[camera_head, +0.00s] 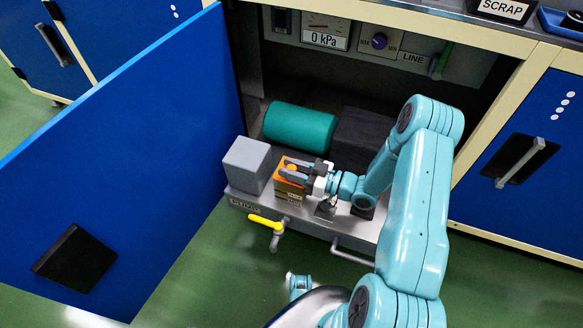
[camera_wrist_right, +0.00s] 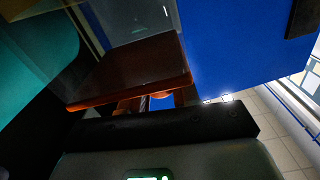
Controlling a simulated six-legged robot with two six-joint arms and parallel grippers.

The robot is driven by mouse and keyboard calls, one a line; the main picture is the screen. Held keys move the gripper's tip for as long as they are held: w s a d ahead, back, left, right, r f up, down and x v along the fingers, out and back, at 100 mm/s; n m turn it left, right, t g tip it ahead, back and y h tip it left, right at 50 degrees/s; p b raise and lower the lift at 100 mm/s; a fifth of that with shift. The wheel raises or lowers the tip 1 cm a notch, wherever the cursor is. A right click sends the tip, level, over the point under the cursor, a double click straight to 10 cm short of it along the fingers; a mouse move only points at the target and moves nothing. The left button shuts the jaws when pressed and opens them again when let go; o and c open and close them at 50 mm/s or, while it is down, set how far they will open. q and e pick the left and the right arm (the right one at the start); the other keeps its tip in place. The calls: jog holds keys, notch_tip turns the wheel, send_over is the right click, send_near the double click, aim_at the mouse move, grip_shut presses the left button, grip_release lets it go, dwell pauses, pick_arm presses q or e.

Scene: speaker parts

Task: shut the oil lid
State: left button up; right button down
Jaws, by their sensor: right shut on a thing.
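The orange oil lid (camera_head: 291,165) is on top of a small box with dark and tan label bands (camera_head: 289,190), on a grey unit inside the open cabinet. My right gripper (camera_head: 290,172) reaches in from the right, its fingers level at the lid, and is shut on it. The fingers cover part of the lid, so I cannot tell whether it lies fully flat. In the right wrist view a reddish-brown plate (camera_wrist_right: 130,70), apparently the lid, is close in front, with an orange part below it. My left gripper is not in view.
A grey block (camera_head: 246,163) stands left of the box. A teal cylinder (camera_head: 299,128) and a black block (camera_head: 359,137) lie behind. The open blue door (camera_head: 130,150) bounds the left. A yellow-handled valve (camera_head: 266,222) sticks out in front.

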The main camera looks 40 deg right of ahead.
jog(key=c, duration=0.9)
grip_release()
jog(key=shift+o, duration=0.2)
jog(key=p+v, duration=0.3)
jog(key=v, duration=1.3)
jog(key=shift+s+p, duration=0.2)
jog(key=shift+p, duration=0.2)
